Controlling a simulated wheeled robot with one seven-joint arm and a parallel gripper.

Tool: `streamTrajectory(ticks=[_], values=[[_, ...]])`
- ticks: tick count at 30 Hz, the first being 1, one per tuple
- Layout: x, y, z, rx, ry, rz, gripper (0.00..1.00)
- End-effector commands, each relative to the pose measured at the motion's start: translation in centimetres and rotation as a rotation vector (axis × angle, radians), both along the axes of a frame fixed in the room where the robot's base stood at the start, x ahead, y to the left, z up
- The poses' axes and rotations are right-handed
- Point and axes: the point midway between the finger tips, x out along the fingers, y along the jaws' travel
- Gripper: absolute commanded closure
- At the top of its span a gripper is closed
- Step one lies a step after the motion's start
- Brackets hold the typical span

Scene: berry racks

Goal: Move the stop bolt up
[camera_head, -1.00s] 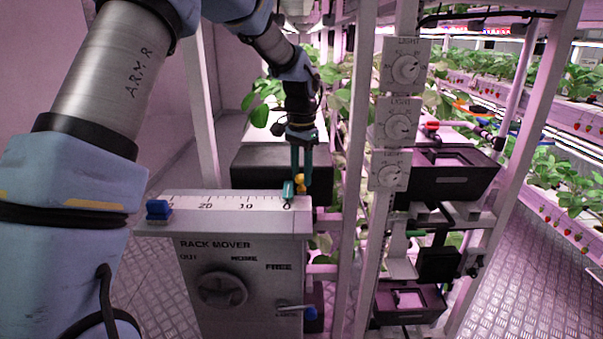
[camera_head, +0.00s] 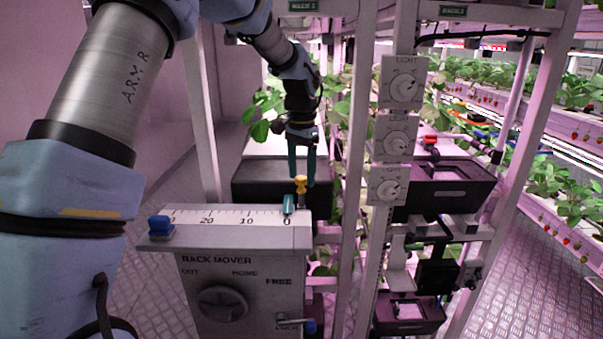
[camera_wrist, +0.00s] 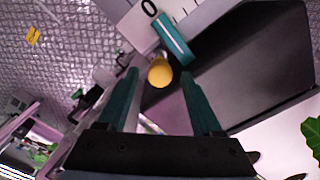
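The stop bolt appears to be the yellow knob (camera_head: 301,185) standing at the right end of the rack mover's scale, beside the teal marker (camera_head: 288,204) at 0. Its round yellow top (camera_wrist: 160,72) shows in the wrist view. My gripper (camera_head: 302,182) points down just above and around the knob's top. In the wrist view my gripper (camera_wrist: 159,73) has two teal fingers apart, one on each side of the knob, with a visible gap on both sides. The gripper is open and holds nothing. The knob's lower end is hidden.
The rack mover box (camera_head: 238,286) carries a blue stop (camera_head: 161,226) at the scale's left end, a round dial (camera_head: 222,303) and a blue-tipped lever (camera_head: 309,327). A black planter (camera_head: 265,190) stands close behind. Rack posts and light dials (camera_head: 403,85) stand to the right.

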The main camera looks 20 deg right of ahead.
Motion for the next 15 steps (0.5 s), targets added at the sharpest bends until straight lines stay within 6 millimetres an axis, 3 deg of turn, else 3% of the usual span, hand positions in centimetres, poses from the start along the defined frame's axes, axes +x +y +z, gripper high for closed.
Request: streamTrajectory(ticks=[9,15], values=[[0.0,0.0,0.1,0.001,0.000,0.000,0.31],[0.1,0.0,2.7,-0.002,-0.003,0.000,0.31]])
